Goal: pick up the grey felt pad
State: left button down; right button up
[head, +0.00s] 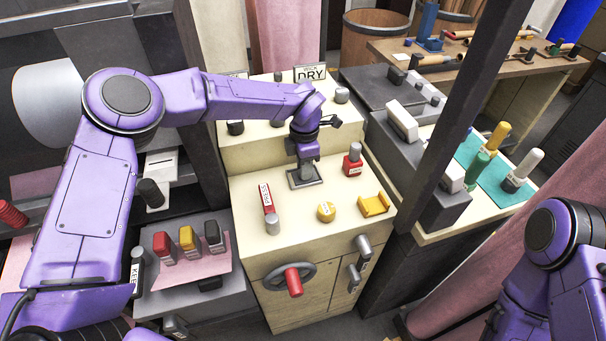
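A flat grey square piece (296,184), which looks like the grey felt pad, is on the cream top of the cabinet, near its middle. My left gripper (307,165) points down right over it and covers part of its upper side. The fingertips are small and partly hidden, so I cannot tell whether they touch the pad or are open or shut. My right arm shows only at the lower right, and its gripper is out of view.
On the cabinet top (247,232) stand a red PRESS piece (267,197), a yellow round piece (326,211), a yellow cradle (374,206) and a red block (353,160). A dark post (455,110) rises on the right.

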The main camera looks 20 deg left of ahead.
pick_arm(q)
jog(key=shift+f, duration=0.1)
jog(key=shift+r+b, duration=0.5)
jog(key=shift+r, duration=0.05)
jog(key=shift+r+b, duration=0.4)
jog(key=shift+r, duration=0.35)
jog(key=s+a+r+b, duration=0.2)
jog(key=s+r+b, duration=0.1)
jog(key=s+r, duration=0.7)
jog(key=s, duration=0.4)
jog(key=shift+a+r, duration=0.2)
jog(key=shift+a, duration=0.15)
jog(key=shift+w, duration=0.1)
